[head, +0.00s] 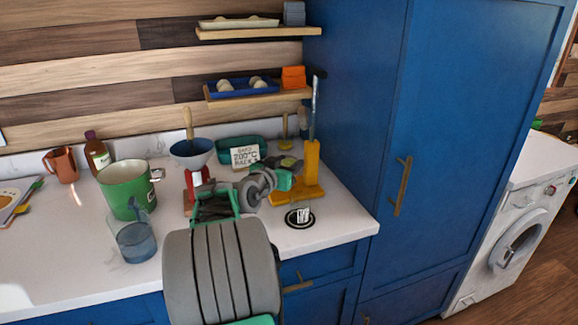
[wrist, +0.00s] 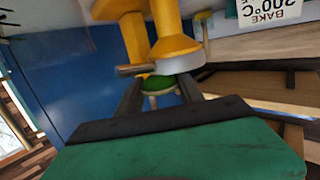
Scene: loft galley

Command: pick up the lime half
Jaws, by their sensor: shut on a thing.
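The lime half (wrist: 158,84) is green on its rounded side with a paler part showing below, between my fingers in the wrist view. My gripper (wrist: 160,93) is shut on it, one dark finger on each side. In the head view my gripper (head: 291,163) is over the right part of the counter, beside the yellow stand. I cannot make out the lime half in the head view; my own arm and gripper hide that spot.
The yellow stand (head: 312,160) is very close to my gripper and looms in the wrist view (wrist: 172,35). A card sign (head: 245,156), a blue funnel (head: 192,150) and a green pot (head: 126,188) stand leftward. The tall blue cabinet (head: 440,150) bounds the right.

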